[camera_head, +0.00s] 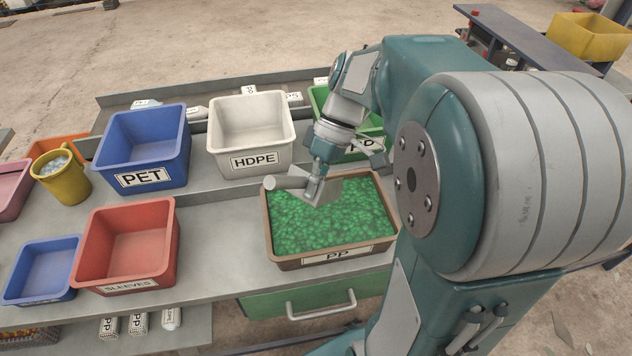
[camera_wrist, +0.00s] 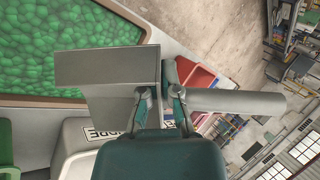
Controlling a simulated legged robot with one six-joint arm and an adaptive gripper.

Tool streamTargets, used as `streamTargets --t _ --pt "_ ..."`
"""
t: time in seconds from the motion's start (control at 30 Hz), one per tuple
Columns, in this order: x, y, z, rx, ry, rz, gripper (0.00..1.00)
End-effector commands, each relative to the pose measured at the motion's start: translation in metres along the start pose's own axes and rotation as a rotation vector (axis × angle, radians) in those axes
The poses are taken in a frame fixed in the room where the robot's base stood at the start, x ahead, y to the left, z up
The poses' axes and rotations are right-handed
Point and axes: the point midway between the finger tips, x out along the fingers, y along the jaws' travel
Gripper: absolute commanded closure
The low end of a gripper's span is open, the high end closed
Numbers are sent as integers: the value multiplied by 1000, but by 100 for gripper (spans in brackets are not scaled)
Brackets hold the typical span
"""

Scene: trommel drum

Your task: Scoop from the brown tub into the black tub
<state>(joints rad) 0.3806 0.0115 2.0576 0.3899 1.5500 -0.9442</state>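The brown tub (camera_head: 268,236), labelled PP, stands at the bench's front edge, full of green pellets (camera_head: 330,222). Its rim and pellets also show at upper left in the wrist view (camera_wrist: 118,12). My gripper (camera_head: 316,184) is over the tub's far part, shut on a grey metal scoop (camera_head: 297,182). In the wrist view the gripper (camera_wrist: 160,103) grips the scoop (camera_wrist: 108,68) between its boxy pan and its round handle (camera_wrist: 235,102). The inside of the pan is hidden, so I cannot tell whether it holds pellets. No black tub shows in either view.
A white HDPE tub (camera_head: 252,120) and a green tub (camera_head: 320,96) stand behind the brown tub. A blue PET tub (camera_head: 143,148), a red SLEEVES tub (camera_head: 127,246) and a yellow jug (camera_head: 62,177) are left. Bare bench (camera_head: 215,240) lies between the red and brown tubs.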

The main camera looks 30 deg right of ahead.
Motion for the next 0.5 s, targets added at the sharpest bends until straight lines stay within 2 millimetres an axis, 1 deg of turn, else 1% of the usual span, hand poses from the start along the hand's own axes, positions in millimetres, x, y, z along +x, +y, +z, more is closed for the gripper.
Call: streamTargets --t 0.5 --pt "26 18 0 0 0 1 100"
